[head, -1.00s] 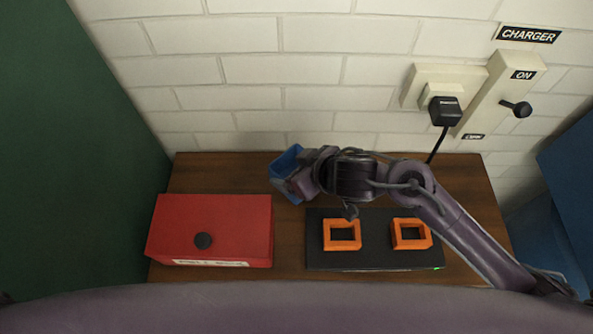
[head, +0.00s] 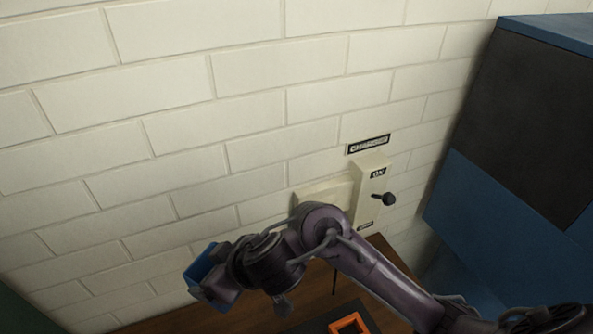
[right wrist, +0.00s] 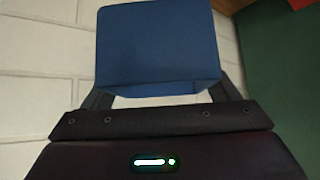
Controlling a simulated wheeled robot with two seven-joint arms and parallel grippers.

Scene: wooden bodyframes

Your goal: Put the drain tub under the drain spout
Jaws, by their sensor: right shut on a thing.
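A blue tub (head: 200,263) is held in my right gripper (head: 207,284) at the lower left of the head view, above the wooden bench and in front of the brick wall. In the right wrist view the tub (right wrist: 158,48) fills the space between the two dark fingers of the right gripper (right wrist: 155,98), which are shut on it. I see mostly one flat blue face, so whether it holds anything is hidden. My left gripper is not in view. No drain spout shows in these frames.
The wooden bench top (head: 320,300) runs along the bottom. An orange frame (head: 350,324) lies on its dark pad. A charger switch (head: 372,190) with a black lever is on the wall. A large blue and black cabinet (head: 520,130) stands at the right.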

